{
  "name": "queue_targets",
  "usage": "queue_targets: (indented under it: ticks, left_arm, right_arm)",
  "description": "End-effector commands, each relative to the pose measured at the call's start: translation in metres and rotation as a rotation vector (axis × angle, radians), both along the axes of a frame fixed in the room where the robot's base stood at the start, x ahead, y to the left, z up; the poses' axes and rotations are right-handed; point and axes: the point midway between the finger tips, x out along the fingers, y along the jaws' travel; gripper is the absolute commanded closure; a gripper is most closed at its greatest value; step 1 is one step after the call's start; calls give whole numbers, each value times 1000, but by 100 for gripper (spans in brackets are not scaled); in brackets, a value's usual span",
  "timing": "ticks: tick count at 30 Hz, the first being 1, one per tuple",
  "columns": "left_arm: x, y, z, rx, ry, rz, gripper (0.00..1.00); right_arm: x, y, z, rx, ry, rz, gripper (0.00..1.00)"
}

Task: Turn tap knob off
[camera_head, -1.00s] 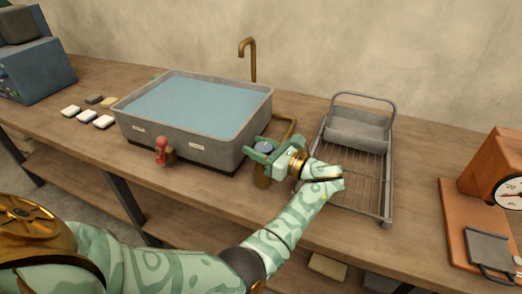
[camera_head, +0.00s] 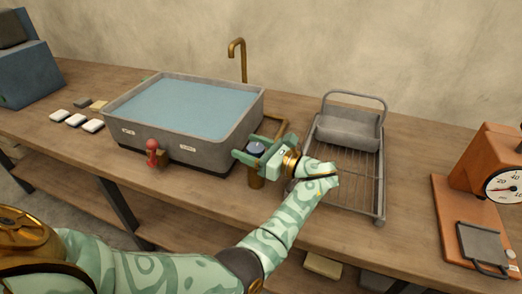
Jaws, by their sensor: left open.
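A round blue-grey knob (camera_head: 257,147) tops a short brass post (camera_head: 256,178) at the right front corner of the sink. A brass pipe (camera_head: 272,122) runs behind it, and a curved brass tap spout (camera_head: 243,62) rises at the back of the sink. My left gripper (camera_head: 252,150) is open, with its green fingers on either side of the knob. Whether the fingers touch the knob cannot be told. The grey sink (camera_head: 190,148) holds blue water. A red handle (camera_head: 152,150) sits on the sink's front. My right gripper is not in view.
A wire rack with a grey roller (camera_head: 348,130) stands right of my left gripper, close to my forearm. An orange dial scale (camera_head: 487,165) is at the far right. Several small blocks (camera_head: 75,120) lie left of the sink. The wooden bench (camera_head: 400,190) is bare between rack and scale.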

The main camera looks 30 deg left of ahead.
Motion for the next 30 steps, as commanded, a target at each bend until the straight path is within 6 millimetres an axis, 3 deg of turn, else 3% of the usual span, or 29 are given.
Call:
queue_targets:
  ticks: [5,12,18,24,30]
  left_arm:
    - [2,-25,-1,-3,1,-4,36]
    - [7,-92,-4,-1,3,-5,36]
    - [9,-137,-4,5,2,-3,36]
    - [9,-155,-4,-1,-1,2,36]
    - [10,-161,0,2,0,0,36]
  right_arm:
    - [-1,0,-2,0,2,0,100]
    - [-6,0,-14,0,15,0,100]
    - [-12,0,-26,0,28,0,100]
    - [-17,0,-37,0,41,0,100]
    - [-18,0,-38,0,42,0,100]
